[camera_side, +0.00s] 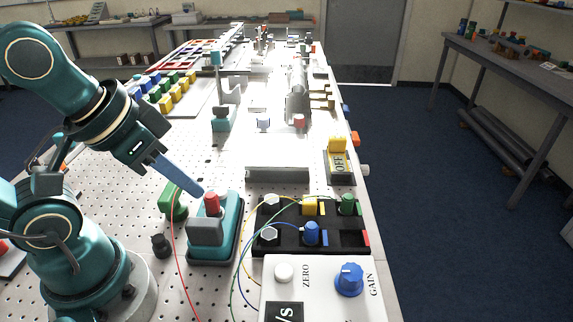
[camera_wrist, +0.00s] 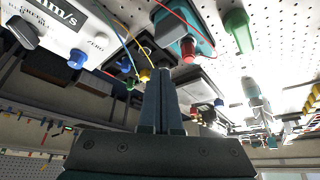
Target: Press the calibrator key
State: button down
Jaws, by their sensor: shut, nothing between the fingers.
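The calibrator appears to be the teal and grey device (camera_side: 206,250) on the perforated table, with an upright red key (camera_side: 212,204) on top. The red key also shows in the wrist view (camera_wrist: 188,48), on the teal body (camera_wrist: 174,22). My gripper (camera_side: 199,191) is shut and empty. Its blue-grey fingers slant down to the right, with the tips just left of and slightly above the red key. In the wrist view my fingertips (camera_wrist: 161,72) lie below and left of the key in the picture. I cannot tell whether they touch it.
A green part (camera_side: 173,204) stands just left of the calibrator, and a black knob (camera_side: 160,245) is in front of it. A black block with coloured plugs (camera_side: 330,242), a white meter box (camera_side: 325,300) and thin loose wires lie to the right.

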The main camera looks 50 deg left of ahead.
jog(key=w+a+r+m+t, duration=0.2)
jog(key=w+r+m+t, duration=0.35)
jog(key=w+r, duration=0.25)
jog(key=w+a+r+m+t, duration=0.2)
jog(key=w+r+m+t, duration=0.2)
jog(key=w+r+t, duration=0.3)
jog(key=s+a+f+m+g+h, duration=0.3)
jog(key=f+g, duration=0.2)
jog(key=f, duration=0.2)
jog(key=s+a+f+m+g+h, duration=0.2)
jog(key=s+a+f+m+g, duration=0.1)
jog(key=f+g, duration=0.3)
notch_tip(320, 180, down, 2)
jog(key=shift+s+f+m+h, duration=0.1)
jog(key=shift+s+m+h, duration=0.3)
jog(key=shift+m, duration=0.25)
